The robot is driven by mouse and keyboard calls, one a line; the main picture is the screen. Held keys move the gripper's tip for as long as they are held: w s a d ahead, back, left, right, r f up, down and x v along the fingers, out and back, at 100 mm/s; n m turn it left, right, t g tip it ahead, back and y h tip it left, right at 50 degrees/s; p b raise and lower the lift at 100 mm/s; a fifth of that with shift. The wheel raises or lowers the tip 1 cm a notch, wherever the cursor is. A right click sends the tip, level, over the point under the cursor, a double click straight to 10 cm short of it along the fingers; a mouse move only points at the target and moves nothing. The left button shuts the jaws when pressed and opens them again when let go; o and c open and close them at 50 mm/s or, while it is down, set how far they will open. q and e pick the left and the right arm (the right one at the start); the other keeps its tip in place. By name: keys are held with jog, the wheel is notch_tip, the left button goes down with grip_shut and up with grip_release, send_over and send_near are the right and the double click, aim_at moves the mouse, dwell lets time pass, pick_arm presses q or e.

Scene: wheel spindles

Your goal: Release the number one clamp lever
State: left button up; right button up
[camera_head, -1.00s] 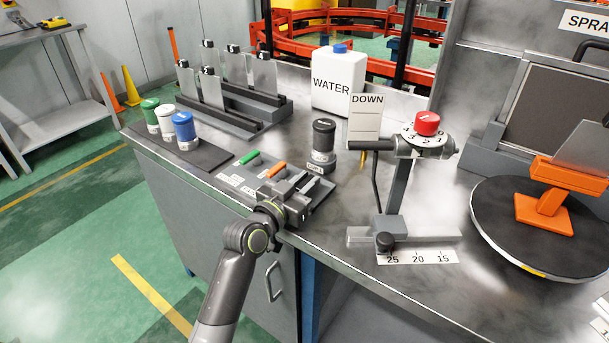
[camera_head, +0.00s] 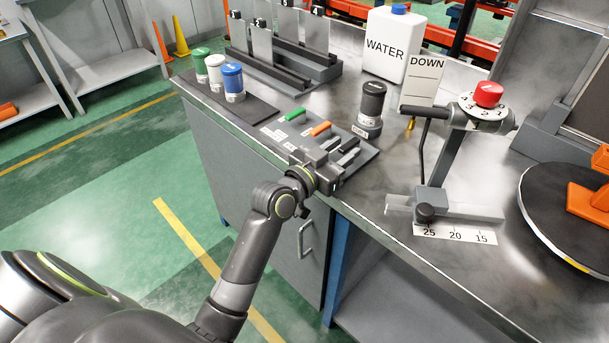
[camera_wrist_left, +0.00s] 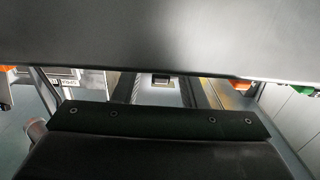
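I cannot make out which part is the number one clamp lever, as the small labels are unreadable. My right gripper is out of view.
A black canister (camera_head: 371,105) stands right of the tray. Further right are a stand with a red-knobbed numbered dial (camera_head: 487,107) and a black turntable (camera_head: 555,215). Green, white and blue-lidded jars stand left. A WATER jug (camera_head: 388,45) stands behind.

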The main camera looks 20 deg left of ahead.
pick_arm(q)
jog(key=v, duration=1.4)
jog(key=shift+s+b, duration=0.3)
jog(key=shift+b, duration=0.15)
jog(key=shift+a, duration=0.1)
jog(key=w+a+f+n+g+y+p, duration=0.1)
jog(key=a+f+n+g+y, duration=0.15)
jog(key=f, duration=0.65)
jog(key=w+a+f+n+g+y+p, duration=0.1)
jog(key=a+f+y+p, duration=0.15)
jog(key=f, duration=0.65)
jog(key=s+a+f+g+p, duration=0.15)
jog(key=s+f, duration=0.25)
jog(key=f, duration=0.5)
jog(key=s+a+f+g, duration=0.3)
jog(key=f, duration=0.5)
jog(key=s+f+g+p, duration=0.1)
jog(key=s+f, duration=0.4)
jog(key=s, duration=0.5)
jog(key=s+f+g+y+p, duration=0.1)
jog(key=s+f+g, duration=0.3)
jog(key=s, duration=0.7)
jog(key=s+f+g+p, duration=0.2)
jog(key=s+f, duration=0.5)
jog(key=s, duration=0.4)
jog(key=shift+d+f+n+g+y, duration=0.15)
jog(key=shift+f+n+g+y, duration=0.2)
jog(key=shift+n+g+y, duration=0.1)
